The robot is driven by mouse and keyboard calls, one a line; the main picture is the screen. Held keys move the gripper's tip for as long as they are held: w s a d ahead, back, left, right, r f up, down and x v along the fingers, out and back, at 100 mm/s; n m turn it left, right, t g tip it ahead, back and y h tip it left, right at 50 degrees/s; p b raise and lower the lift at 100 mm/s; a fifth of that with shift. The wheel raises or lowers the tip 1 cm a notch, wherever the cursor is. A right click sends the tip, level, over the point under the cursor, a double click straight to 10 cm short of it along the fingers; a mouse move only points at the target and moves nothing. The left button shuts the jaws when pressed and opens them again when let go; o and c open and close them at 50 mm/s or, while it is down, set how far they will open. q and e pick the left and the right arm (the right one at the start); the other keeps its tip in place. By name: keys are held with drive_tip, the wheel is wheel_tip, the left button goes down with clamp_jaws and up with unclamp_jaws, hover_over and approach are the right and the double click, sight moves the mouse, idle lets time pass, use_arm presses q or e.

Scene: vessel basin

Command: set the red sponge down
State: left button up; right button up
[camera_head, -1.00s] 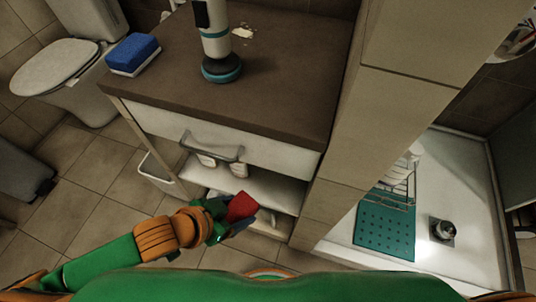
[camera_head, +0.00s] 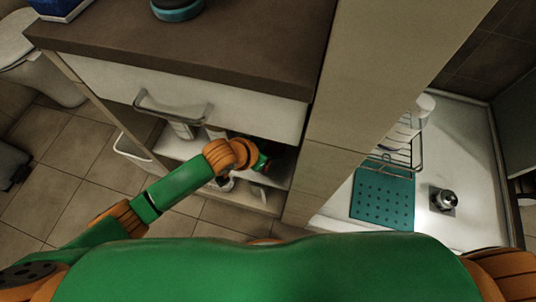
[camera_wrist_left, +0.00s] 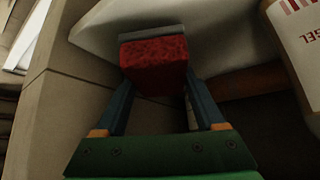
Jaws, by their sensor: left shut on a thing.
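The red sponge (camera_wrist_left: 155,57) is between the two fingers of my left gripper (camera_wrist_left: 157,85) in the left wrist view. The gripper is shut on it. In the head view my left arm reaches into the open shelf space under the drawer, and only a small bit of red shows at the gripper (camera_head: 263,165). The sponge is close to a white surface of the shelf (camera_wrist_left: 225,30); I cannot tell whether it touches it. My right gripper is not in view.
A pale bottle with red print (camera_wrist_left: 297,40) stands right of the sponge. The drawer with its handle (camera_head: 173,108) is above my arm, under the brown counter (camera_head: 200,50). A tiled wall (camera_head: 345,100) bounds the shelf on the right. A teal mat (camera_head: 382,200) lies beyond it.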

use_arm(q)
wheel_tip(320, 180, down, 2)
drive_tip(key=shift+f+b, duration=0.1)
drive_tip(key=shift+b, duration=0.2)
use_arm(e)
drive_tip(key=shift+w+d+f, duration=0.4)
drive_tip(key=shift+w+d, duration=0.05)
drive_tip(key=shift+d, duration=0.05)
use_arm(q)
drive_tip(key=o, duration=1.4)
drive_tip(key=shift+r+p, duration=0.3)
drive_tip(key=p+v, duration=0.5)
drive_tip(key=v, duration=0.7)
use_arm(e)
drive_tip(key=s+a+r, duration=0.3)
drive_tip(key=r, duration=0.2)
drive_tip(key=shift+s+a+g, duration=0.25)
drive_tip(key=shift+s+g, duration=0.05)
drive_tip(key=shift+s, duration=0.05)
use_arm(q)
drive_tip(key=shift+f, duration=0.1)
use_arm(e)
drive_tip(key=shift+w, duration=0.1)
use_arm(q)
drive_tip(key=shift+s, duration=0.1)
